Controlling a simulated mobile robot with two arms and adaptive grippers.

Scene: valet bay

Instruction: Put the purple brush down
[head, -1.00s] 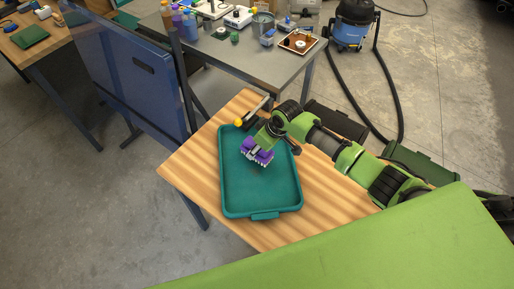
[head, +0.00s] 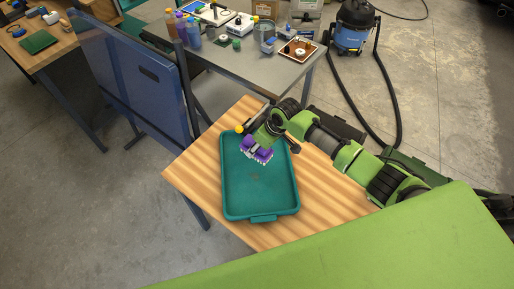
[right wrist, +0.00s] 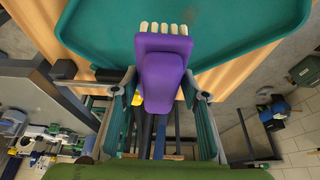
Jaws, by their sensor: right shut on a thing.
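The purple brush (head: 257,150) with pale bristles is held over the far end of a teal tray (head: 262,190) on a wooden table. My right gripper (head: 264,138) is shut on the brush. In the right wrist view the purple brush (right wrist: 161,68) sits between the two fingers of the right gripper (right wrist: 160,95), its bristles pointing toward the tray (right wrist: 220,22). I cannot tell whether the bristles touch the tray. My left gripper is not in view.
The wooden table (head: 325,187) has bare wood right of the tray. A blue translucent panel (head: 135,80) stands at the left. A grey table (head: 268,70) with bottles and tools is behind. A blue vacuum (head: 352,30) stands on the floor.

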